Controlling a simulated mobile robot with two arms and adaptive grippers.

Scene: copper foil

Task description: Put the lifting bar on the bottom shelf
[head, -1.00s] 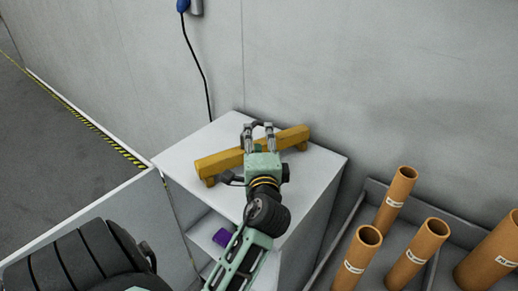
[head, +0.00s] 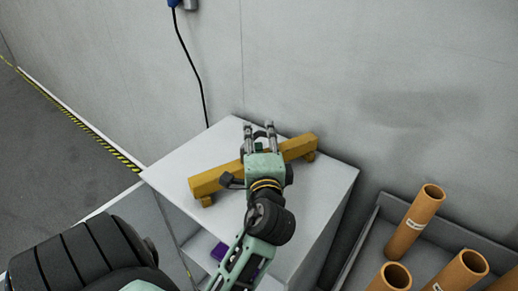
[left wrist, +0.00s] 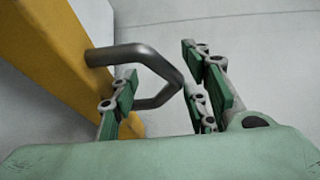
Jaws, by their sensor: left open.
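The lifting bar (head: 215,180) is a yellow beam with small feet, lying diagonally on top of the white shelf unit (head: 180,160). My left gripper (head: 260,130) is over the middle of the bar. In the left wrist view the yellow beam (left wrist: 55,60) fills the left side, and its dark handle (left wrist: 135,55) reaches between the open fingers of my left gripper (left wrist: 165,100). I cannot tell whether the fingers touch the handle. A lower shelf (head: 200,245) shows below the top, partly hidden by my arm. My right gripper is not in view.
A purple object (head: 219,251) lies on a lower shelf. A grey bin (head: 365,235) with several brown cardboard tubes (head: 415,220) stands to the right. The wall with a hanging black cable (head: 192,70) is close behind the unit.

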